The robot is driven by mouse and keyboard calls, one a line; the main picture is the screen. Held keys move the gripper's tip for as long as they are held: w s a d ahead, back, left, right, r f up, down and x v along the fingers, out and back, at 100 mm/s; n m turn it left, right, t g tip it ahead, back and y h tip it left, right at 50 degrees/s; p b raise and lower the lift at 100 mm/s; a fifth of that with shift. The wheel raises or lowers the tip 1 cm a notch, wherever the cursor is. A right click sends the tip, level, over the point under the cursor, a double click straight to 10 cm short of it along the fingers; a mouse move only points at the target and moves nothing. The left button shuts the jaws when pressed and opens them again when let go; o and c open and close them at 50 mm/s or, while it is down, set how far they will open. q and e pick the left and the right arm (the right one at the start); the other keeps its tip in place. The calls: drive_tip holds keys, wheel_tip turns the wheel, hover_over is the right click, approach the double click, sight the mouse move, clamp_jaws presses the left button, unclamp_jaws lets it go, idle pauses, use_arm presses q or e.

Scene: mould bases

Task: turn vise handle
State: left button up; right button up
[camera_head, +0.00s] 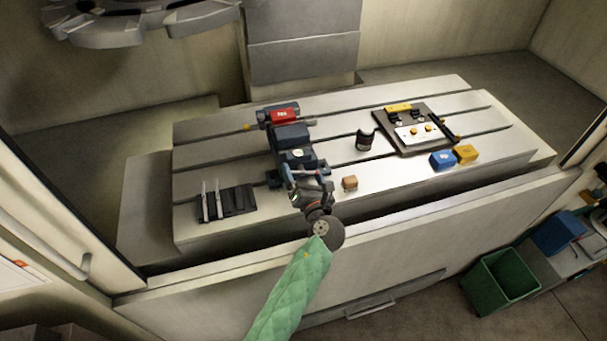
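The vise (291,135) stands on the slotted machine table, with dark jaws and body and a red block at its far end. Its near end is by my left gripper (307,174), whose green-sleeved arm comes up from the bottom. The two fingers look spread apart, with a pale bar, probably the vise handle (310,171), showing between them. I cannot tell whether the fingers touch it. The gripper hides part of the vise's near end. My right gripper is not in view.
A small brown block (349,183) lies just right of the gripper, with a dark cylinder (364,141) behind it. A dark rack (228,204) stands left. A fixture plate (417,132), a blue block (442,160) and a yellow block (466,153) are right. The table's front edge is close.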

use_arm(q)
drive_tip(key=c, duration=0.5)
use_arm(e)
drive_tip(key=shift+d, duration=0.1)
use_arm(q)
drive_tip(key=shift+n, duration=0.4)
drive_tip(key=n, duration=0.3)
drive_tip(key=shift+n+b, duration=0.4)
drive_tip(key=shift+n, duration=0.9)
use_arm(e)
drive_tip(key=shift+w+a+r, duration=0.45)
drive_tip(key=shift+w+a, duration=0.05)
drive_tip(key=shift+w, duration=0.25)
use_arm(q)
drive_tip(key=shift+n, duration=0.4)
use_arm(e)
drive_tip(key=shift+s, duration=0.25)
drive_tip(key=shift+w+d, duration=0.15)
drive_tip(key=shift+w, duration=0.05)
